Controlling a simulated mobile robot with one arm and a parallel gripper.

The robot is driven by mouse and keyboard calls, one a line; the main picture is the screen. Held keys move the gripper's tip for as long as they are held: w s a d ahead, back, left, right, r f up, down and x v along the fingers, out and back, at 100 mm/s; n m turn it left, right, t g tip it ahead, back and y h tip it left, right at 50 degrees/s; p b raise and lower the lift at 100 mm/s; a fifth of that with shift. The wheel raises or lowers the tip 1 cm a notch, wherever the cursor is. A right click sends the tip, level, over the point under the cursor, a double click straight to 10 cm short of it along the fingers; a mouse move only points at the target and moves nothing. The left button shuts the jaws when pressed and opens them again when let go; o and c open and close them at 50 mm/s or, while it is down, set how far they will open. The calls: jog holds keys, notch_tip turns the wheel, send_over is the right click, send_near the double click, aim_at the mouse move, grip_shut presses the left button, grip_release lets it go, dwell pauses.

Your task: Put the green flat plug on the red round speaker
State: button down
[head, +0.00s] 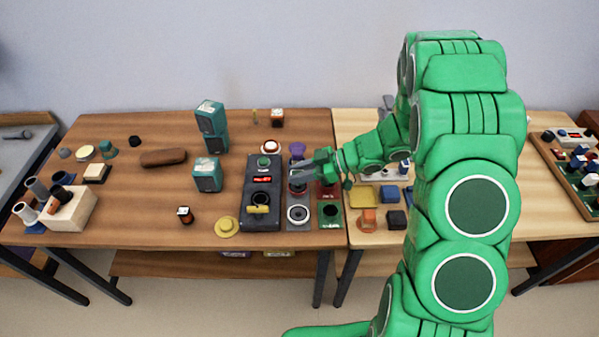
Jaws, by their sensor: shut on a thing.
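My gripper (316,164) reaches in from the right over the grey panel on the wooden table. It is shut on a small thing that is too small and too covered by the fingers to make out. I cannot tell whether this is the green flat plug.
A dark device (251,218) with a green button stands left of the panel. A white-ringed round piece (298,214) and a green square piece (331,221) lie in front. Teal boxes (207,177) stand further left. A yellow tray (362,195) is at right.

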jog(key=shift+f, duration=0.15)
jog(key=c, duration=0.9)
grip_release()
jog(key=shift+d+r, duration=0.1)
jog(key=shift+r, duration=0.1)
jog(key=shift+v, duration=5.9)
